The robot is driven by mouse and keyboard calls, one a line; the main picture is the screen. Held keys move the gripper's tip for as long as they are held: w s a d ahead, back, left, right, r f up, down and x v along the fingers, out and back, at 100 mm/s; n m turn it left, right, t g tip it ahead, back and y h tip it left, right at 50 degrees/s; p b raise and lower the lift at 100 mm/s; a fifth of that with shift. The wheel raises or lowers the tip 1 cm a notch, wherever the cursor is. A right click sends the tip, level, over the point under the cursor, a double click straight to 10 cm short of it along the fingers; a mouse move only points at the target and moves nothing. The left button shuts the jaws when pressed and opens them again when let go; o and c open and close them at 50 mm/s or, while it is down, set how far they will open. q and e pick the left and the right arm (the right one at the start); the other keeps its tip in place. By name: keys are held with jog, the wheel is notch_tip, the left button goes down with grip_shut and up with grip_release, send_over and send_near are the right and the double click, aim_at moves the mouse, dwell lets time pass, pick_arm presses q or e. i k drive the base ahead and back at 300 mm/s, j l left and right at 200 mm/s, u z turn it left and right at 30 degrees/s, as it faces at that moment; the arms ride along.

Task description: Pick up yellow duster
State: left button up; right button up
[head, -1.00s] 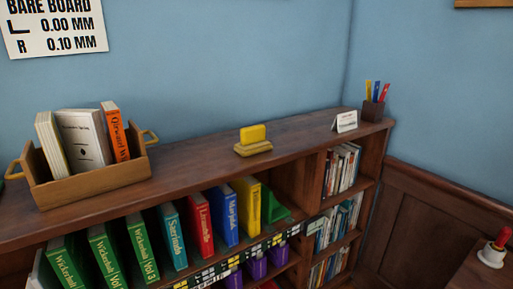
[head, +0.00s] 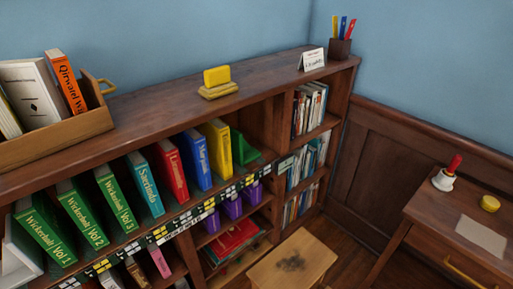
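A yellow block-shaped object (head: 217,76) stands upright on a flat yellowish pad (head: 218,90) on top of the bookcase, near the middle of the head view. This looks like the yellow duster, though I cannot tell whether the block and the pad are one piece. A small round yellow item (head: 490,203) also lies on the desk at the right. Neither of my grippers shows in the head view.
The bookcase top (head: 150,108) is clear around the yellow object. A wooden book crate (head: 60,137) stands left, a small white card (head: 312,59) and pen cup (head: 340,47) right. A wooden stool (head: 310,256) stands in front; a desk (head: 425,213) is at right.

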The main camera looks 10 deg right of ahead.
aim_at(218, 82)
jog(key=k+j+z, duration=0.1)
jog(key=z, duration=0.3)
jog(key=k+z, duration=0.2)
jog(key=z, duration=0.2)
jog(key=k+z, duration=0.2)
jog(key=z, duration=0.15)
